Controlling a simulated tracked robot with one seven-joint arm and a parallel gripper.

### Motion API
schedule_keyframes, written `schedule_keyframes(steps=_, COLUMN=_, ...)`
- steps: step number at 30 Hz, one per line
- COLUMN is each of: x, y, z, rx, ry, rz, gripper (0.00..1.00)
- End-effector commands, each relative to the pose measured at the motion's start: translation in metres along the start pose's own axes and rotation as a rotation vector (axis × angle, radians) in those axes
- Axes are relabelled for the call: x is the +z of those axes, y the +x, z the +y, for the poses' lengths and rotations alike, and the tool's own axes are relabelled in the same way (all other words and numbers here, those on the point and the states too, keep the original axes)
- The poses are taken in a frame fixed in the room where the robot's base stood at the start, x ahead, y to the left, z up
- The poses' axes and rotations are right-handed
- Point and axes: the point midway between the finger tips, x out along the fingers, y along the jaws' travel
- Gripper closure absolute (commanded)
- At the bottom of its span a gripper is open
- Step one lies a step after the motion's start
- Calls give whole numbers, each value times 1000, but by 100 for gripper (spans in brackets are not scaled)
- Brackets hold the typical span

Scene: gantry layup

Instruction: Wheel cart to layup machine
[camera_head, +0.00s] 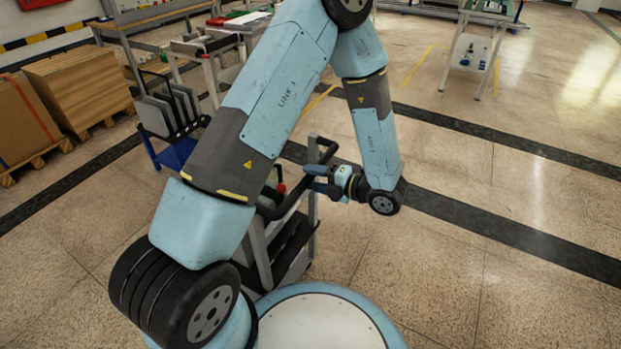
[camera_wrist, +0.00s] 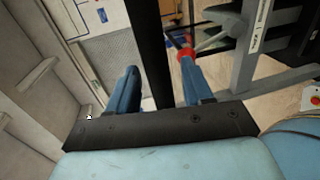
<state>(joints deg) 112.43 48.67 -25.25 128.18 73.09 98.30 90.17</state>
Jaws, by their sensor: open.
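A cart (camera_head: 260,255) with grey posts and dark shelves stands beside my base, partly hidden behind my arm. Its black handle bar (camera_head: 287,200) curves up towards my gripper (camera_head: 318,180). My gripper is open at the handle, its blue fingers pointing left. In the wrist view, a black bar (camera_wrist: 152,50) runs between the two spread fingers of my gripper (camera_wrist: 158,78), with gaps showing on both sides. A red part (camera_wrist: 187,54) shows near the right fingertip. I cannot tell which station is the layup machine.
Stacked cardboard (camera_head: 75,85) on pallets stands at the left. A blue-based rack (camera_head: 175,152) with grey panels is behind the cart. A workstation (camera_head: 472,50) stands at the back right. The speckled floor (camera_head: 500,200) at the right is clear, crossed by dark stripes.

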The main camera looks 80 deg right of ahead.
Motion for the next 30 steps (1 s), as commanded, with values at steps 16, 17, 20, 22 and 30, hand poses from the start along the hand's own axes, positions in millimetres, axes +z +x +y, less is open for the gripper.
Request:
schedule_keyframes(steps=16, x=-1, y=-102, z=-2, rx=-2, ry=2, rz=-2, gripper=50)
schedule_keyframes(steps=17, x=-1, y=-106, z=-2, rx=-2, ry=2, rz=-3, gripper=50)
schedule_keyframes(steps=20, x=-1, y=-116, z=-2, rx=-2, ry=3, rz=-2, gripper=50)
schedule_keyframes(steps=22, x=-1, y=-120, z=-2, rx=-3, ry=3, rz=-1, gripper=50)
schedule_keyframes(steps=30, x=-1, y=-125, z=-2, rx=-1, ry=3, rz=-1, gripper=50)
